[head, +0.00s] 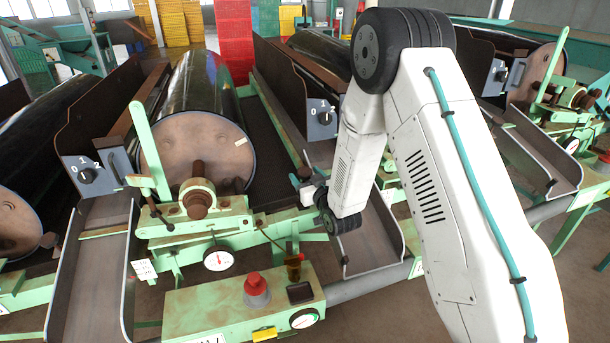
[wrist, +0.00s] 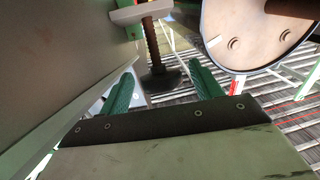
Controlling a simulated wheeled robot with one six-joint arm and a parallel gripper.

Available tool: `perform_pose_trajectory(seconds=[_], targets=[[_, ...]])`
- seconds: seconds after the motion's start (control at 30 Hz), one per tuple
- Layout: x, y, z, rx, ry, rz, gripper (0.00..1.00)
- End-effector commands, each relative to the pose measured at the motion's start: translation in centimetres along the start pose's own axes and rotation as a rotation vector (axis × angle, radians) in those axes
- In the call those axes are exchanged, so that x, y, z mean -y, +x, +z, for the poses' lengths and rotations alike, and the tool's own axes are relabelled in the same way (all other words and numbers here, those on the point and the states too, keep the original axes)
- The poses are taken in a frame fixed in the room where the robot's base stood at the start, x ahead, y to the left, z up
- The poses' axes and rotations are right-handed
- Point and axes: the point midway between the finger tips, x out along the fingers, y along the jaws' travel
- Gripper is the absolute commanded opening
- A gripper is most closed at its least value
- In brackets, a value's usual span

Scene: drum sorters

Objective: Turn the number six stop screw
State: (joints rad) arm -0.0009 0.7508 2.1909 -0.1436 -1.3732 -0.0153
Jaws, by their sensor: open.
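In the wrist view, a rusty threaded screw (wrist: 153,42) passes down through a pale bracket (wrist: 141,12) and ends in a dark round foot (wrist: 167,80). My gripper (wrist: 161,75) is open, its two green fingers apart on either side of the screw's lower end in the picture. I cannot tell how far the screw is beyond the fingertips, and no contact shows. No number six is readable near it. In the head view my gripper (head: 300,184) is low beside the right side of the middle drum (head: 209,150), partly hidden by my wrist.
A grey wall (wrist: 60,60) fills the wrist view's left side; a round end plate (wrist: 255,32) is close at upper right. In the head view, a green control box (head: 200,312) with a red button (head: 254,285) stands in front. A metal chute (head: 372,240) lies right of my gripper.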

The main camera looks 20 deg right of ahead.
Motion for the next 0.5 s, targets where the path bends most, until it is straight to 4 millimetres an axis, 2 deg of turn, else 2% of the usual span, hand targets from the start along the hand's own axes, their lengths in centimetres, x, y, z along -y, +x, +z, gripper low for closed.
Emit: perform_pose_trajectory(seconds=[0.13, 0.4, 0.5], targets=[[0.04, 1.02, -0.02, -0.001, 0.0, 0.0, 0.64], [0.03, 1.15, -0.02, 0.001, 0.0, 0.0, 0.64], [0.03, 1.15, -0.02, 0.001, 0.0, 0.0, 0.37]])
